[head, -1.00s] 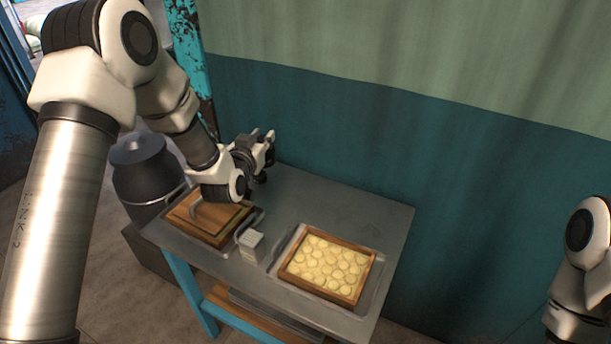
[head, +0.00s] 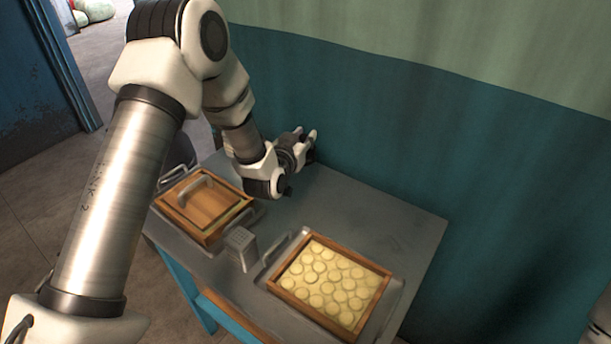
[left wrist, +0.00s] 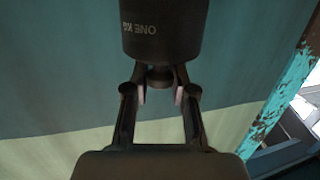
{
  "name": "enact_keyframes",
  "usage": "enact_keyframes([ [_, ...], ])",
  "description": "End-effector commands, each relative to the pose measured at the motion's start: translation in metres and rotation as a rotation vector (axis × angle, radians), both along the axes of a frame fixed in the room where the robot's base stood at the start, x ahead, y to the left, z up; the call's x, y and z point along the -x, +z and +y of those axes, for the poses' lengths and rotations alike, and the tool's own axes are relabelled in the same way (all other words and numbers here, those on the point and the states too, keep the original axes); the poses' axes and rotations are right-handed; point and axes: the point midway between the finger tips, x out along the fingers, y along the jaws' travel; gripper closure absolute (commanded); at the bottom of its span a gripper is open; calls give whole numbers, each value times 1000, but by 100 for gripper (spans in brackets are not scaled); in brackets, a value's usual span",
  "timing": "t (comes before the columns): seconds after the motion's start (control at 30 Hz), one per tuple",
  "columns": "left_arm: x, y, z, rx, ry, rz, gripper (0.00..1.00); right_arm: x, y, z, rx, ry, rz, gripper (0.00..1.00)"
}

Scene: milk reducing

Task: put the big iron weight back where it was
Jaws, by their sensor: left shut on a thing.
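The big iron weight (left wrist: 162,28) is a dark cylinder marked ONE KG with a narrow neck and knob. It fills the top middle of the left wrist view. My left gripper (left wrist: 160,94) is shut on its neck, with a fingertip at each side. In the head view my left gripper (head: 305,146) is over the back of the metal table (head: 335,195), near the wall. The weight cannot be made out clearly there, behind my wrist. My right gripper is not in view.
A wooden box with a handled lid (head: 213,208) sits at the table's left. A small metal grater-like object (head: 241,245) stands beside it. A wooden tray of round pale pieces (head: 332,285) is at the right. The table's back right is clear.

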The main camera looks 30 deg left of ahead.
Motion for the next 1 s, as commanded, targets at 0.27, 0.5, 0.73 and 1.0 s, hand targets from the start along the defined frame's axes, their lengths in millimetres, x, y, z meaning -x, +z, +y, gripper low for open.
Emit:
enact_keyframes([
  [0.27, -1, -37, 0, -1, 0, -5, 100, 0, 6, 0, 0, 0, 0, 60],
  [0.5, -1, -70, 0, -1, 0, -5, 100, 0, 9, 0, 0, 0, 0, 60],
  [0.73, -1, -71, 0, -1, 0, -7, 100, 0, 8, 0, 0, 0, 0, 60],
  [1.0, -1, -79, 0, -1, 0, -6, 100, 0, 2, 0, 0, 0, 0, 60],
])
